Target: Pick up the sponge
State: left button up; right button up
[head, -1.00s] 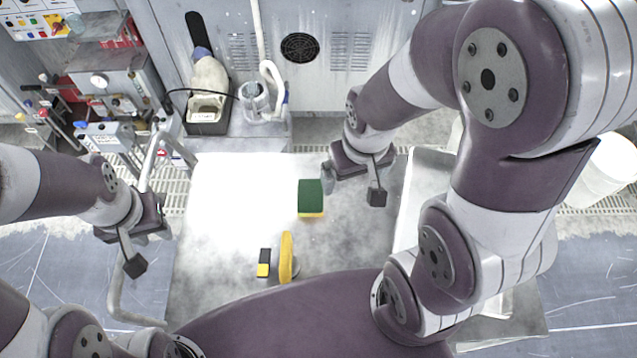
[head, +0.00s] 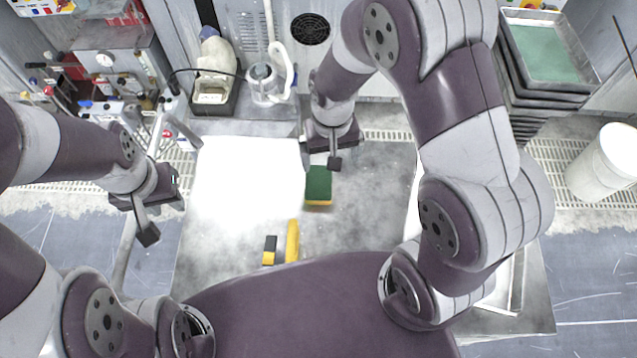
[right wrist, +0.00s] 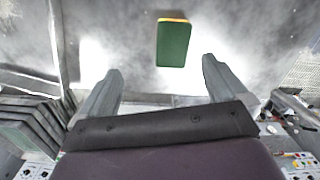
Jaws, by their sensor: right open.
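The sponge (head: 318,186), green on top with a yellow layer, lies on the grey work table. My right gripper (head: 320,160) is open and empty just behind the sponge in the head view, pointing down. In the right wrist view the sponge (right wrist: 173,44) shows beyond the two spread fingertips, between their lines and a little towards the right finger; it is not touched. My left gripper (head: 148,232) hangs at the left, off the table's left side, far from the sponge. One of its fingers shows clearly; the gap to the other is hidden.
A yellow round-edged piece (head: 292,241) and a small black-and-yellow block (head: 270,250) lie nearer me. Bottles (head: 264,84) stand behind the table. Stacked trays (head: 545,55) and a white bucket (head: 604,165) are at the right. The table around the sponge is clear.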

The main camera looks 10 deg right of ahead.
jog(key=w+a+f+m, duration=0.1)
jog(key=w+m, duration=0.1)
jog(key=w, duration=0.1)
jog(key=p, duration=0.1)
send_over(319, 175)
jog(key=shift+m, duration=0.4)
jog(key=f, duration=0.6)
jog(key=shift+s+d+f, duration=0.15)
jog(key=shift+s+f, duration=0.15)
jog(key=shift+f, duration=0.1)
jog(key=f, duration=0.1)
jog(key=f+p, duration=0.1)
jog(key=f, duration=0.3)
jog(key=shift+w, duration=0.3)
jog(key=shift+f, duration=0.45)
jog(key=c, duration=1.2)
jog(key=shift+r, duration=0.1)
jog(key=r, duration=0.3)
jog(key=r+b, duration=0.1)
jog(key=shift+s+d+r, duration=0.2)
jog(key=shift+s+r, duration=0.05)
jog(key=shift+s, duration=0.05)
jog(key=s+d+r+b, duration=0.1)
jog(key=s+d+r, duration=0.5)
jog(key=s+d, duration=0.1)
jog(key=shift+s+d+r, duration=0.15)
jog(key=shift+s+r, duration=0.05)
jog(key=shift+s, duration=0.25)
